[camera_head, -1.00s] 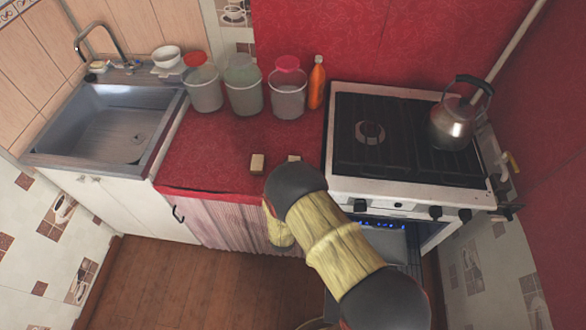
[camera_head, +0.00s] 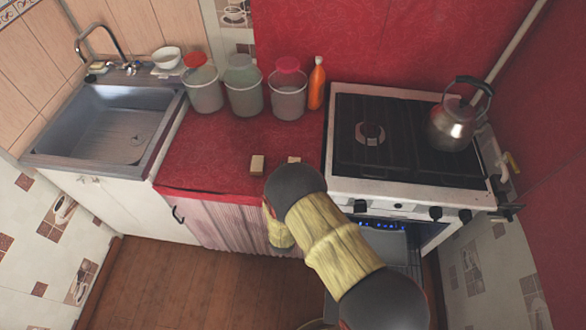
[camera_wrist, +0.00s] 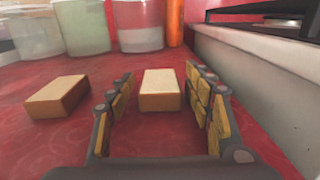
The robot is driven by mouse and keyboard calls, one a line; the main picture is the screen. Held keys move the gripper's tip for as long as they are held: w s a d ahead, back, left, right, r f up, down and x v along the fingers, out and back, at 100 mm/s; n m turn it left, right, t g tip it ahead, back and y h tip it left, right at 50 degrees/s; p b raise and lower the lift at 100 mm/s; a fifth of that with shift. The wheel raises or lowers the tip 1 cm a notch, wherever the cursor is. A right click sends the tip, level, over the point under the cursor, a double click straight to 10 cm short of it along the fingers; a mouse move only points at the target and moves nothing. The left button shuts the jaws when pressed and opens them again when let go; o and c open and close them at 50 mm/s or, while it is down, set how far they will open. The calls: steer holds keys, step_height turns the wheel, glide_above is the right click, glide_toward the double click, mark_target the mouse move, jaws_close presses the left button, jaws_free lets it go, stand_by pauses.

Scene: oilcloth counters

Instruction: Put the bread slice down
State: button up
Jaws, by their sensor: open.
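Two small tan blocks that look like bread slices lie on the red counter. One bread slice (camera_wrist: 160,90) sits between the spread fingers of my gripper (camera_wrist: 162,112) in the wrist view, with a gap on both sides. In the head view only its top edge (camera_head: 294,159) shows past my arm. The other bread slice (camera_head: 257,164) lies to the left, outside the fingers; it also shows in the wrist view (camera_wrist: 58,96). My gripper is open and low over the counter. In the head view my arm hides the gripper.
Three lidded containers, one of them a grey-green jar (camera_head: 243,88), and an orange bottle (camera_head: 316,84) stand behind the slices. The stove (camera_head: 340,165) with a kettle (camera_head: 453,124) rises at the right. A sink (camera_head: 110,130) is at the left. The counter's left front (camera_head: 205,165) is clear.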

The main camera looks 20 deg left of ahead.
steer(key=v, duration=0.2)
steer(key=p+v, duration=0.1)
steer(key=v, duration=0.2)
steer(key=r+v, duration=0.1)
steer(key=v, duration=0.1)
steer(key=shift+s, duration=0.4)
step_height(320, 180, up, 7)
steer(key=p, duration=0.2)
steer(key=shift+w, duration=0.15)
